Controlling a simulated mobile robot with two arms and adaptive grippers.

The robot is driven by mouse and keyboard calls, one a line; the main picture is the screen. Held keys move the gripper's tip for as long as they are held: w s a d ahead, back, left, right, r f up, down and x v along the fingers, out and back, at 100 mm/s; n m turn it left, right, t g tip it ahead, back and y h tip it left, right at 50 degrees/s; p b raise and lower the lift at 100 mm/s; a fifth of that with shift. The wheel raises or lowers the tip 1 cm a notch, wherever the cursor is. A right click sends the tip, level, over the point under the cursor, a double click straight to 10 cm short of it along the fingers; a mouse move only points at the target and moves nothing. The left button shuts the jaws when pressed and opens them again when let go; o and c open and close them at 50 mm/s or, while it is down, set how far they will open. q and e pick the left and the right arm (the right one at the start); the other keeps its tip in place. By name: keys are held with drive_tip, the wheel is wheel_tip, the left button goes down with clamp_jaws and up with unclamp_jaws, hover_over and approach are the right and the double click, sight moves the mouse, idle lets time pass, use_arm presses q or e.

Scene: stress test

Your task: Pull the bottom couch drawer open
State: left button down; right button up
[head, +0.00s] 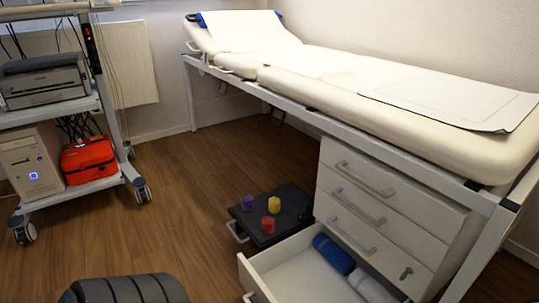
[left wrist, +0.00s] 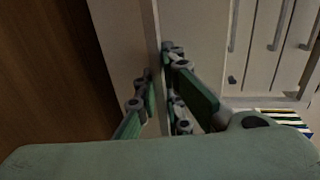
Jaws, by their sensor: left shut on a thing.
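The white drawer cabinet (head: 385,215) stands under the right part of the couch (head: 330,75). Its bottom drawer (head: 258,275) is pulled out, and a blue roll (head: 334,254) and a pale roll (head: 372,287) lie inside at the back. The near part of this drawer is cut off by the picture's lower edge. In the left wrist view my left gripper (left wrist: 158,75) is shut on the pale upright edge of a panel (left wrist: 153,30), which looks like the drawer front. The exact contact is partly hidden by the fingers. My right gripper is in neither view.
A dark low box or step (head: 285,213) with purple, yellow and red cups stands left of the drawer. A wheeled cart (head: 105,110) with a printer (head: 43,80) and a red case (head: 89,161) stands at left. Wooden floor (head: 175,205) between is clear.

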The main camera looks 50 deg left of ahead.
use_arm(q)
drive_tip(key=shift+s+d, duration=0.1)
drive_tip(key=shift+s, duration=0.05)
drive_tip(key=c, duration=2.1)
unclamp_jaws()
drive_tip(key=shift+s, duration=0.1)
drive_tip(key=v, duration=1.1)
drive_tip(key=shift+s, duration=0.4)
drive_tip(key=shift+w+r, duration=0.1)
